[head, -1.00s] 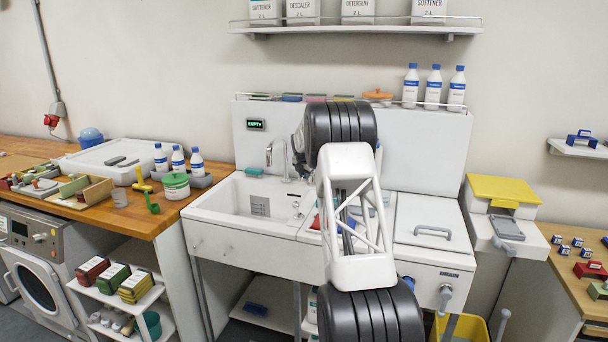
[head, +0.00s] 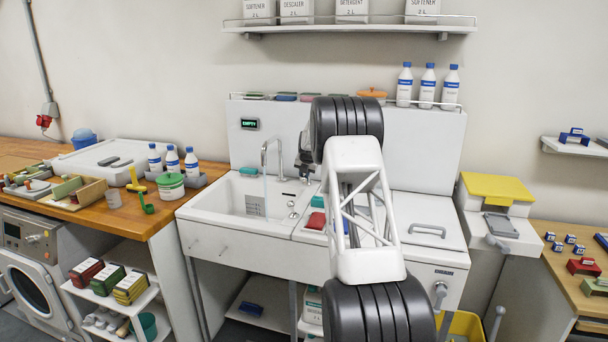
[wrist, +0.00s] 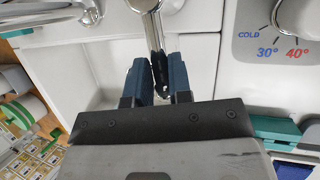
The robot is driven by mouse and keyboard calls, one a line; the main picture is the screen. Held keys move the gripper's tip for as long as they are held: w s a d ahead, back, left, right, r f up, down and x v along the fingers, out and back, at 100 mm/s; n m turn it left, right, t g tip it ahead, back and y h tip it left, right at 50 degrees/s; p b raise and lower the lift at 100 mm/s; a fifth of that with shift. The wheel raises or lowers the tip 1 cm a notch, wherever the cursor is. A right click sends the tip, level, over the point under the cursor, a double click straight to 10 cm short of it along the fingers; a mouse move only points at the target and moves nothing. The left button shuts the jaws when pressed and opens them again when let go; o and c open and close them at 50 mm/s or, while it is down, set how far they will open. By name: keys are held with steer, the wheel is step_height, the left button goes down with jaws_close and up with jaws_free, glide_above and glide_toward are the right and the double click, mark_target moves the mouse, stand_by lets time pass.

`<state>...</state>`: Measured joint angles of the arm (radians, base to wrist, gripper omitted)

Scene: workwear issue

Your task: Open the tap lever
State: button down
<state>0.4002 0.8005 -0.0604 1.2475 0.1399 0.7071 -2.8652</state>
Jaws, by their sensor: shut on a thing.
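The chrome tap (head: 272,150) stands at the back of the white sink (head: 215,200), its spout arched over the basin. A thin pale stream of water shows below the spout. My gripper (head: 304,168) is just right of the tap in the head view, partly hidden by my arm. In the wrist view, my gripper (wrist: 158,64) has its two blue fingers on either side of the chrome tap lever (wrist: 153,32), shut on its dark-tipped end. In the head view I cannot make out the lever.
A temperature dial marked cold, 30° and 40° (wrist: 285,42) is right of the lever. White bottles (head: 427,85) stand on the ledge behind. A wooden counter (head: 150,222) with bottles and tools is at the left.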

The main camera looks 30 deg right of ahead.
steer(key=shift+a+f, duration=0.3)
steer(key=shift+f, duration=0.1)
steer(key=c, duration=1.1)
jaws_free()
steer(key=shift+r, duration=0.1)
steer(key=shift+o, duration=0.2)
steer(key=shift+d+r, duration=0.1)
steer(key=shift+s+d+r, duration=0.1)
steer(key=shift+r, duration=0.1)
steer(key=shift+r, duration=0.15)
steer(key=v, duration=0.7)
steer(key=shift+s, duration=0.1)
